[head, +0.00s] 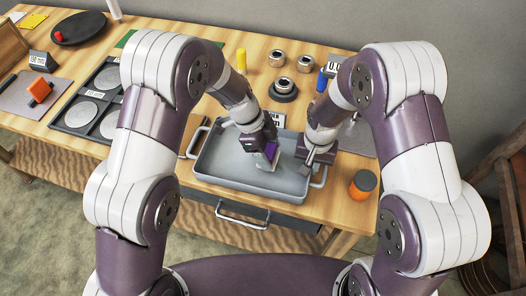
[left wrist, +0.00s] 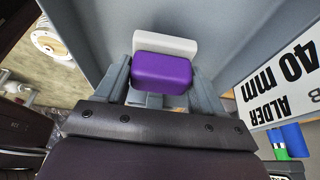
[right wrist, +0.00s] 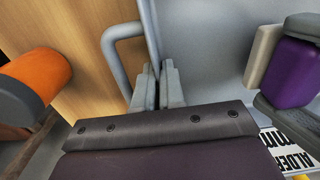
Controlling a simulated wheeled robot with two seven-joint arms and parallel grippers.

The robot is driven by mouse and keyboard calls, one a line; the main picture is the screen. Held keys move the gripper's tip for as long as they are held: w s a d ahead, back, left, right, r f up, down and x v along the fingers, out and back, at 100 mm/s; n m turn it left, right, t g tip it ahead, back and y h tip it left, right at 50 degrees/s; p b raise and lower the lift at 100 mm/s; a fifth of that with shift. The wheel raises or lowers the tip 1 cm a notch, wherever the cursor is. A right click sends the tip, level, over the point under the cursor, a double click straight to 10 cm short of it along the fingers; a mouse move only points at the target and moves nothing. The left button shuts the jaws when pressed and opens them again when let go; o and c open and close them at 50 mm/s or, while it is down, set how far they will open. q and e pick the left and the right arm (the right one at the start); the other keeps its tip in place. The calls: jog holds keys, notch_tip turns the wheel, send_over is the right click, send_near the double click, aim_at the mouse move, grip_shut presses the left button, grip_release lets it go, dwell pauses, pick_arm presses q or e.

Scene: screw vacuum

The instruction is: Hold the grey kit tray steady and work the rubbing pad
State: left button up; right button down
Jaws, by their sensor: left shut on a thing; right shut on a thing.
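The grey kit tray (head: 228,166) lies on the wooden bench near its front edge, with loop handles at its ends. My right gripper (head: 307,168) is shut on the tray's right wall; the right wrist view shows the fingers (right wrist: 157,88) pinching the rim beside the handle (right wrist: 118,45). My left gripper (head: 267,163) is over the inside of the tray, shut on the rubbing pad (head: 271,150). In the left wrist view the pad (left wrist: 162,74) has a purple body and a pale face between the fingers. I cannot tell whether the pale face touches the tray.
An orange-and-dark jar (head: 362,184) stands right of the tray. A label reading ALDER 40 mm (left wrist: 285,85) is behind the tray.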

pick_arm(q)
jog(key=shift+r, duration=3.25)
pick_arm(e)
jog(key=c, duration=1.1)
grip_release()
jog(key=shift+c, duration=0.2)
notch_tip(320, 180, up, 12)
jog(key=shift+r, duration=0.1)
